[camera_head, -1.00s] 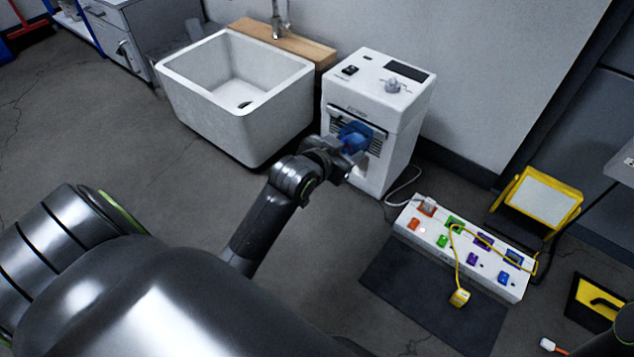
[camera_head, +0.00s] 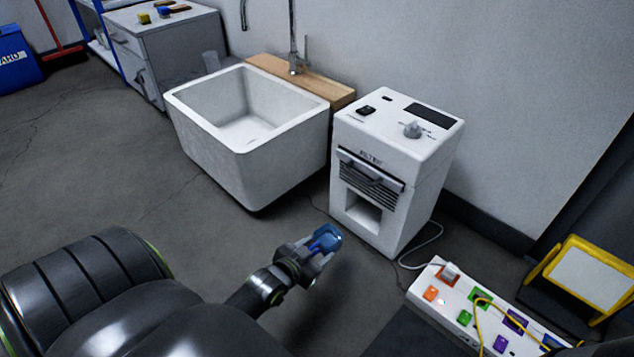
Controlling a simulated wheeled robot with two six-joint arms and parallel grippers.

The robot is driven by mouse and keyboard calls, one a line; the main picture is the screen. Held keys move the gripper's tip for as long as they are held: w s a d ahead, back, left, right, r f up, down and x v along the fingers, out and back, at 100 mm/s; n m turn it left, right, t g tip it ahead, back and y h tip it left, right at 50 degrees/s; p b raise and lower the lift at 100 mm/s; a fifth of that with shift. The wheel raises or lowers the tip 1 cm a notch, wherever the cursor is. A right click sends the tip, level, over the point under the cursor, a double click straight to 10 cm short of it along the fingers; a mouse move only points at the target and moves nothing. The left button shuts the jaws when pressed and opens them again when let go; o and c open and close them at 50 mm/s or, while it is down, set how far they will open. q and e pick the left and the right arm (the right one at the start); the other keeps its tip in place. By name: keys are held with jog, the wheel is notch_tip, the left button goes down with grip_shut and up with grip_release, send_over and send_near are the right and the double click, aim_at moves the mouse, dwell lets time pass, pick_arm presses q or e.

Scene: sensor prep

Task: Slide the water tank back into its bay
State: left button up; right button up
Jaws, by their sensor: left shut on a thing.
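The white machine (camera_head: 396,165) stands against the wall with a dark front grille. Low in its front is an open, empty rectangular bay (camera_head: 363,213). My left gripper (camera_head: 318,250) is shut on a small blue translucent piece, seemingly the water tank (camera_head: 326,239). It holds the tank in front of the machine, to the left of and below the bay, apart from it. The gripper hides part of the tank. My right gripper is not in view.
A white sink (camera_head: 250,150) with a wooden ledge (camera_head: 300,79) stands left of the machine. A white power strip (camera_head: 480,318) with coloured switches and a yellow cable lies at lower right. A white cord (camera_head: 418,252) runs along the floor. Floor before the sink is clear.

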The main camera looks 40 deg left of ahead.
aim_at(336, 237)
pick_arm(q)
jog(key=shift+d+r+b+x, duration=0.15)
jog(key=shift+b+x, duration=0.6)
jog(key=shift+x, duration=0.3)
jog(key=shift+d+r+b+x, duration=0.15)
jog(key=shift+b+x, duration=0.55)
jog(key=shift+x, duration=0.4)
jog(key=b+x, duration=0.2)
jog(key=x, duration=0.1)
jog(key=b+x, duration=0.1)
jog(key=shift+w+d+r, duration=0.3)
jog(key=shift+w, duration=0.1)
jog(key=w+b, duration=0.1)
jog(key=w, duration=1)
jog(key=shift+d+b, duration=0.4)
jog(key=shift+d, duration=0.05)
jog(key=shift+f, duration=0.1)
jog(key=shift+s+p, duration=0.1)
jog(key=shift+p, duration=0.4)
jog(key=shift+f, duration=0.35)
jog(key=shift+f+b, duration=0.35)
jog(key=shift+f, duration=0.05)
